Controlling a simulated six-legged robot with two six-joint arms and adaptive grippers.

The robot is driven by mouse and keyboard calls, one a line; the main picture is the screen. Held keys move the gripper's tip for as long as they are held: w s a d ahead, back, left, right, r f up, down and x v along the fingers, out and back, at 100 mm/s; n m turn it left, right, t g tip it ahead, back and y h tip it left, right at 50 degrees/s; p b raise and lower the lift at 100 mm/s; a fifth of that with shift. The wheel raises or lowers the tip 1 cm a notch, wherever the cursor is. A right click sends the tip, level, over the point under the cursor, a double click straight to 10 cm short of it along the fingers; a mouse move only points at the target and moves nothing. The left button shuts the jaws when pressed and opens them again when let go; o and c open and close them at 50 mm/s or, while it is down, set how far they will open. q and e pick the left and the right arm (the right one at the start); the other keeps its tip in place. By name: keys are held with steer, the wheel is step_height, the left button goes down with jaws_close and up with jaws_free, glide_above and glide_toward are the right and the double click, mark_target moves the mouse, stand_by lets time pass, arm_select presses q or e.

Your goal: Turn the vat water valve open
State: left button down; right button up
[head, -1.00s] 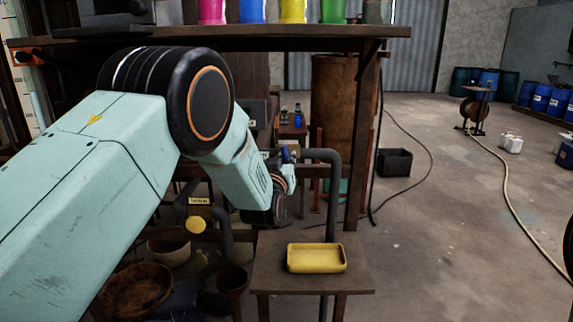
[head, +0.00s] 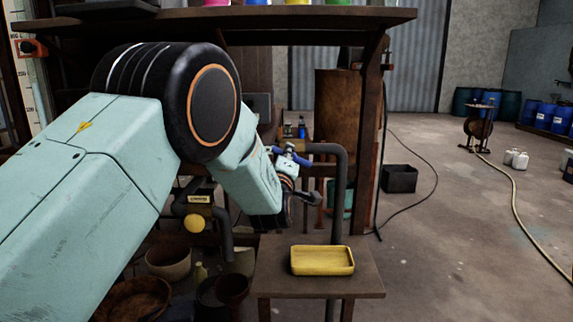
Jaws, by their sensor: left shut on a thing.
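The vat water valve's blue handle (head: 297,158) sits by the grey bent pipe (head: 341,185), just beyond my left wrist. The handle now lies across the view, slightly tilted down to the right. My left arm reaches in from the left, and my left gripper (head: 289,164) is at the handle, shut on it. The fingers are mostly hidden by the wrist, so the exact grip does not show. My right gripper is not in view.
A yellow tray (head: 322,260) stands on a small table (head: 270,270) below the valve. A brown shelf (head: 290,17) runs overhead.

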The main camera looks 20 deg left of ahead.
arm_select(q)
steer(key=n+b, duration=0.1)
steer(key=n, duration=0.2)
steer(key=f+n+y+b, duration=0.1)
steer(key=n+b, duration=0.1)
steer(key=n, duration=0.1)
steer(key=shift+n+y+b, duration=0.4)
steer(key=c, duration=1.6)
jaws_free()
steer(key=shift+r, duration=0.1)
steer(key=o, duration=0.3)
steer(key=shift+d, duration=0.15)
steer(key=shift+o, duration=0.2)
steer(key=shift+s, duration=0.1)
steer(key=v, duration=0.7)
steer(key=shift+s, duration=0.15)
